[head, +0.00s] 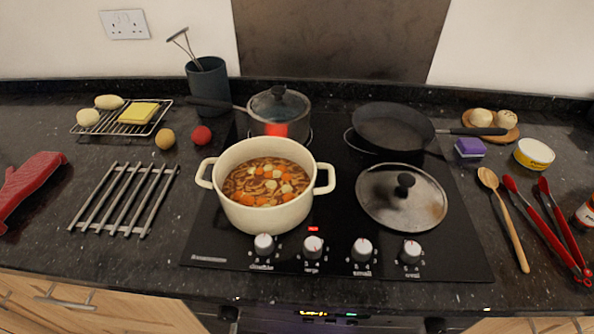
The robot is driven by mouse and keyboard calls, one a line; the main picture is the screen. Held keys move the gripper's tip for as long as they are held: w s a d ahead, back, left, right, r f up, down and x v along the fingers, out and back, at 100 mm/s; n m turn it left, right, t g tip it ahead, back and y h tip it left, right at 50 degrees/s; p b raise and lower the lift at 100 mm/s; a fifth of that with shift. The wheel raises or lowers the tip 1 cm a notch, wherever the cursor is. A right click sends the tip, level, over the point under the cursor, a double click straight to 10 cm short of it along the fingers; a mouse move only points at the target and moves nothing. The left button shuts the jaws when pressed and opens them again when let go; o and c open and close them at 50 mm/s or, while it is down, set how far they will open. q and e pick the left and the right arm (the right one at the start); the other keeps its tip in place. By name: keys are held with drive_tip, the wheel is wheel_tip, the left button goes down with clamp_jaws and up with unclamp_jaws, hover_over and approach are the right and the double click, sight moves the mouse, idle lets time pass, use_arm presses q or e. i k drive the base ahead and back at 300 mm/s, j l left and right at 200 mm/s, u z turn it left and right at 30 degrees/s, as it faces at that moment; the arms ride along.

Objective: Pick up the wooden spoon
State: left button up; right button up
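The wooden spoon (506,222) lies on the dark granite counter to the right of the hob in the head view. Its bowl is toward the back and its handle runs toward the front edge, angled slightly right. It lies apart from the hob and close to the red tongs (546,229) on its right. Nothing covers it. Neither of my grippers shows in the head view.
The black hob (330,255) holds a cream pot of soup (265,189), a lidded saucepan (279,115), a frying pan (392,127) and a glass lid (402,198). A purple sponge (470,149) and a yellow-labelled tub (534,154) stand behind the spoon. A metal rack (124,199) lies left.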

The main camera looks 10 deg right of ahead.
sight(486, 177)
drive_tip(key=z, duration=1.65)
